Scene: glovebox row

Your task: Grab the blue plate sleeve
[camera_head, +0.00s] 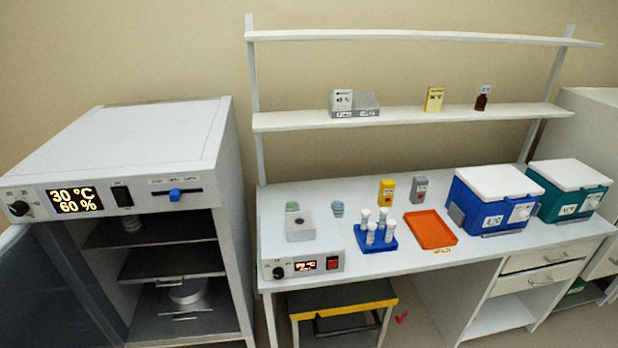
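No thing in view is clearly a plate sleeve. A small pale blue item (337,208) stands on the bench behind the heater box; it is too small to tell whether it is the blue plate sleeve. A similar pale green item (292,207) stands left of it, partly hidden behind the heater box. Neither of my grippers is in view.
The white bench (440,258) holds a heater box (300,228), a blue rack (377,245) of capped tubes, an orange tray (431,230), and blue (488,213) and teal (575,200) coolers. An incubator (140,150) stands open at left.

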